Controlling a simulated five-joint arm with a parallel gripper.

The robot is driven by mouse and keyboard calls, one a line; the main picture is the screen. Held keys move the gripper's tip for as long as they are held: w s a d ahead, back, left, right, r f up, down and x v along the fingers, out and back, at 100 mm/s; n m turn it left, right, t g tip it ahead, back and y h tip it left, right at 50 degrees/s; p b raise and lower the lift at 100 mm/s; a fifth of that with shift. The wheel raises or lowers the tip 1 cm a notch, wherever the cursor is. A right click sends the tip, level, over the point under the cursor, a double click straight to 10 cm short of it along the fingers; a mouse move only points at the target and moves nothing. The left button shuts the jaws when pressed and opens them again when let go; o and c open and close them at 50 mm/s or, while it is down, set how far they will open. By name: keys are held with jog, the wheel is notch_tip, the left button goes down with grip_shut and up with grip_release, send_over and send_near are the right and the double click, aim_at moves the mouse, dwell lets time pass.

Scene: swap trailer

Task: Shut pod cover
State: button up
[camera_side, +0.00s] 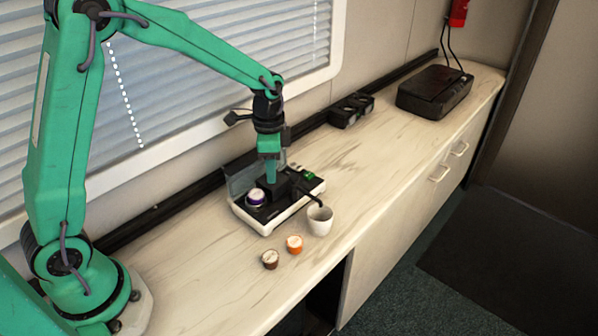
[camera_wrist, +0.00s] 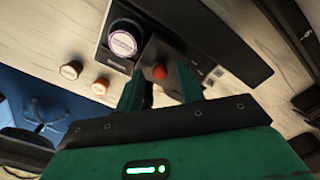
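The small white and black pod machine (camera_side: 268,224) stands on the counter in the side view. A grey panel (camera_side: 238,181), which looks like the pod cover, is raised along its back-left side. In the wrist view the panel appears as a dark slab (camera_wrist: 228,38). A purple-rimmed pod (camera_side: 256,197) sits in the machine's left part and shows in the wrist view (camera_wrist: 122,43). My gripper (camera_side: 270,178) points down over the machine beside a black block. In the wrist view its fingers (camera_wrist: 160,88) are apart, with a red knob (camera_wrist: 160,72) visible between them. Contact is unclear.
A brown pod (camera_side: 270,260) and an orange pod (camera_side: 295,244) sit on the counter in front. A black double unit (camera_side: 351,110) and a black box (camera_side: 434,92) lie farther right. The counter between is clear.

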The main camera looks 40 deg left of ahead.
grip_shut()
jog(key=shift+s, duration=3)
grip_release()
jog(key=shift+r, duration=0.1)
